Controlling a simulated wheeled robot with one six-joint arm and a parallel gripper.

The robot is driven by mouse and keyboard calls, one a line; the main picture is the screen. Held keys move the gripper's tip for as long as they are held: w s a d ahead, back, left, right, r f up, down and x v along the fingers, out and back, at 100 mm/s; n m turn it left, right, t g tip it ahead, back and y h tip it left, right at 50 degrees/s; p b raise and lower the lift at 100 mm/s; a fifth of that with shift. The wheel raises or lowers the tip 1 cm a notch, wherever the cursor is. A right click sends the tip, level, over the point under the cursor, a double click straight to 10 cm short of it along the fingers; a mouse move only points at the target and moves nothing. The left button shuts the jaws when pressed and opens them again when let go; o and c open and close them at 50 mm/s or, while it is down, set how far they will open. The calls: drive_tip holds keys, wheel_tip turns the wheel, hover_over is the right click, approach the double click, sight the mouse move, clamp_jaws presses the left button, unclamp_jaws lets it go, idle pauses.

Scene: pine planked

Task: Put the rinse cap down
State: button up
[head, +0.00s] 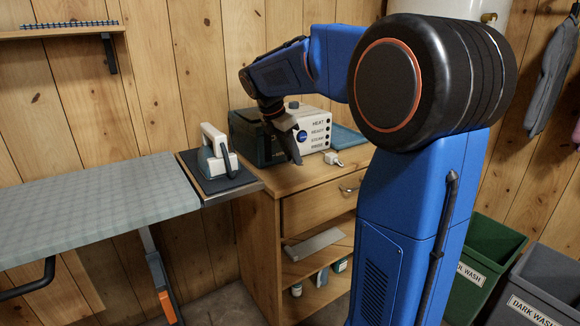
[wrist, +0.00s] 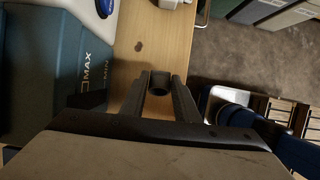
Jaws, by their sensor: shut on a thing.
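My gripper (wrist: 158,90) is shut on a small dark round cap, the rinse cap (wrist: 160,79), which shows between the fingertips in the wrist view. In the head view my gripper (head: 292,156) points down in front of the steam unit (head: 315,132), above the wooden cabinet top (head: 271,180); the cap cannot be made out there. The unit's dark tank (wrist: 45,60), with MAX and MIN marks, stands left of the gripper.
A white connector (head: 333,158) lies right of the unit. An iron (head: 217,152) stands on a dark rest (head: 207,186) to the left, beside the ironing board (head: 95,196). A blue cloth (head: 347,138) lies at the back right. Bins (head: 481,266) stand lower right.

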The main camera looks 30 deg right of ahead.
drive_tip(key=shift+f, duration=2)
drive_tip(key=shift+f, duration=0.1)
drive_tip(key=o, duration=1.1)
drive_tip(key=v, duration=1.2)
drive_tip(key=shift+s, duration=0.1)
drive_tip(key=s+a+f+m+t+y, duration=0.1)
drive_tip(key=s+a+f+m, duration=0.2)
drive_tip(key=s+f+m, duration=0.3)
drive_tip(key=s+a+f+m+t+y, duration=0.2)
drive_tip(key=s+a+f+m, duration=0.2)
drive_tip(key=s, duration=1)
drive_tip(key=s+a+f+m+t+y, duration=0.1)
drive_tip(key=s+a+f+m, duration=0.2)
drive_tip(key=s+f+m, duration=0.5)
drive_tip(key=shift+s+a+f+t+y, duration=0.1)
drive_tip(key=shift+s+f+t+y, duration=0.1)
drive_tip(key=shift+s, duration=0.4)
drive_tip(key=shift+s+a+f+t+y, duration=0.1)
drive_tip(key=shift+s+f+t, duration=0.1)
drive_tip(key=shift+s, duration=0.35)
